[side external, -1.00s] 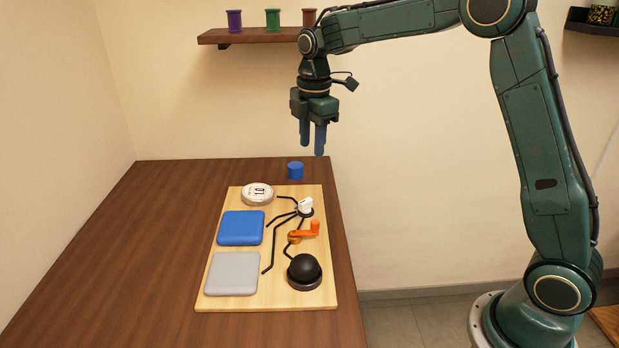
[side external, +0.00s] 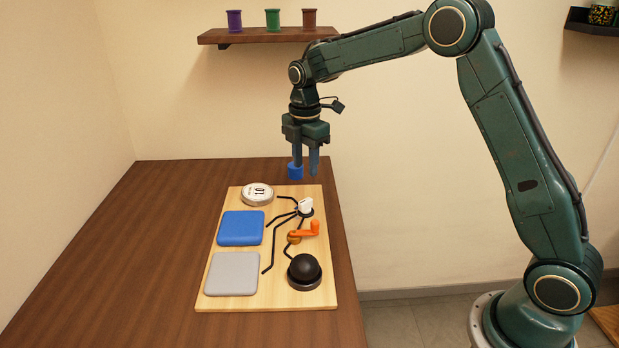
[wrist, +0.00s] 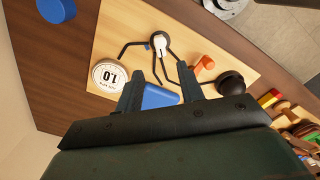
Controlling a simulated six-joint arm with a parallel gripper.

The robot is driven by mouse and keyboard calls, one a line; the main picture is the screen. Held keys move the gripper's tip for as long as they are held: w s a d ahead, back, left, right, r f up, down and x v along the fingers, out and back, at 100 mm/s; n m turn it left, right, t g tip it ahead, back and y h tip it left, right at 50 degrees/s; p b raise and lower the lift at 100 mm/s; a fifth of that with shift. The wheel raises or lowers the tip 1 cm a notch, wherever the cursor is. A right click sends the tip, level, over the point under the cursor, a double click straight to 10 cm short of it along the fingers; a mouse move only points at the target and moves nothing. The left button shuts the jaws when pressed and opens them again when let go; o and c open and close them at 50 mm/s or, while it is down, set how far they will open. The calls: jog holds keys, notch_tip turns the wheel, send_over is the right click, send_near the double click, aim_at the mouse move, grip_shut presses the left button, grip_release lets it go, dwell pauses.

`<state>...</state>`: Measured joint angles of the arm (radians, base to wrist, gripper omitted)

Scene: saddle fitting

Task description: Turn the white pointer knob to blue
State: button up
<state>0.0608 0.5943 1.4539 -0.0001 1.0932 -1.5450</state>
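The white pointer knob (side external: 305,206) stands on a dark round base at the upper right of the wooden board (side external: 215,303). It also shows in the wrist view (wrist: 159,41), ahead of my fingers and clear of them. Black lines run from near the knob toward the other parts. A blue pad (side external: 241,228) lies on the board left of the knob. My gripper (side external: 306,172) is open and empty, pointing down, above and behind the knob. Its fingers (wrist: 160,90) are apart in the wrist view.
The board also holds a round dial marked 1.0 (side external: 257,194), a grey pad (side external: 232,274), an orange handle (side external: 305,231) and a black dome (side external: 304,270). A blue cylinder (side external: 294,172) stands behind the board, partly behind a finger. The table's left side is clear.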

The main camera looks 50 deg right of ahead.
aim_at(306, 200)
notch_tip(306, 200, down, 10)
jog(key=shift+f, duration=0.1)
dwell(0.4)
grip_shut()
